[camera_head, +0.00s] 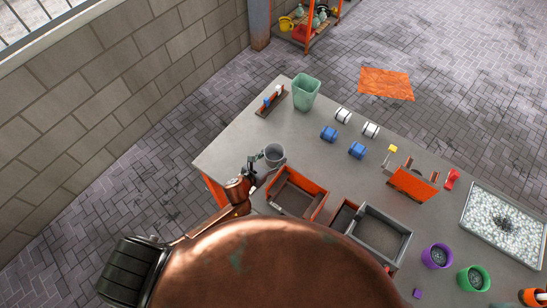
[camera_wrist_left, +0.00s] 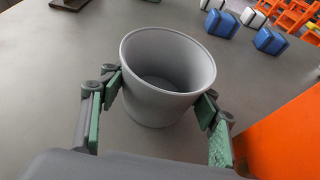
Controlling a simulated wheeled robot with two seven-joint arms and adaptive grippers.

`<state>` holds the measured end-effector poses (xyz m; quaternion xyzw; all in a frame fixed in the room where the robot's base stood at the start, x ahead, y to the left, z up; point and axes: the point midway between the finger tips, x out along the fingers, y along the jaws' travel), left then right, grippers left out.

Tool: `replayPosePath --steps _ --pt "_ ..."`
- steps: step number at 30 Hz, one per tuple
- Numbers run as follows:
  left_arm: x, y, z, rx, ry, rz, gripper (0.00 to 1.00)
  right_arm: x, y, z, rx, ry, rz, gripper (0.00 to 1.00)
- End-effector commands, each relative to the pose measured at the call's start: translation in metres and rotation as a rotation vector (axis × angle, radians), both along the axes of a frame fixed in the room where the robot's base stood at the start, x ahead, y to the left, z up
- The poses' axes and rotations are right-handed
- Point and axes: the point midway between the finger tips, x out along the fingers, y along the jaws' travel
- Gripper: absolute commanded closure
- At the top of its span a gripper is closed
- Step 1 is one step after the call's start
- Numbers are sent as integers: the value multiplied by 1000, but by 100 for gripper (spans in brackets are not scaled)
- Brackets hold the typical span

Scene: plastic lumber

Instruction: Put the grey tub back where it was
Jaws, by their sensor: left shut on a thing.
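The grey tub (camera_head: 273,156) is at the left part of the table, upright and empty as far as I can see inside. It fills the middle of the left wrist view (camera_wrist_left: 165,95). My left gripper (camera_head: 259,164) is shut on the tub, with a green-padded finger on either side of its wall. Whether the tub's base touches the table or hangs just above it, I cannot tell. My right gripper is not in the head view.
An orange open box (camera_head: 322,200) stands close to the tub's right. A green bin (camera_head: 306,94), a rack (camera_head: 271,103), and blue (camera_head: 330,133) and white (camera_head: 343,116) canisters stand farther back. Grey table (camera_head: 232,150) is clear left of the tub.

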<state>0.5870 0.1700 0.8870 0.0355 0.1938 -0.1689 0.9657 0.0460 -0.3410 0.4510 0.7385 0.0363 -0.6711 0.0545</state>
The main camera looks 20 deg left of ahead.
Motion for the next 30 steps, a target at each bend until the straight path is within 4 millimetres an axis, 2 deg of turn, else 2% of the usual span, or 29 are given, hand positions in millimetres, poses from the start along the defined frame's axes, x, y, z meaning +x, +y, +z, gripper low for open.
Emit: replayPosePath --steps 2,3,10,21,26,30 --pt "0 0 -4 1 0 0 71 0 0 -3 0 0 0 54" --pt "0 0 -4 1 0 0 42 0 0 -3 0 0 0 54" --pt "0 0 -3 0 0 0 26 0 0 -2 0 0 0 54" --pt "0 0 3 -1 0 -1 26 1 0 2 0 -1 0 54" --pt "-22 8 9 2 1 -2 26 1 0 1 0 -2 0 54" --pt "-49 18 21 2 1 -1 26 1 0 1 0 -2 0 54"
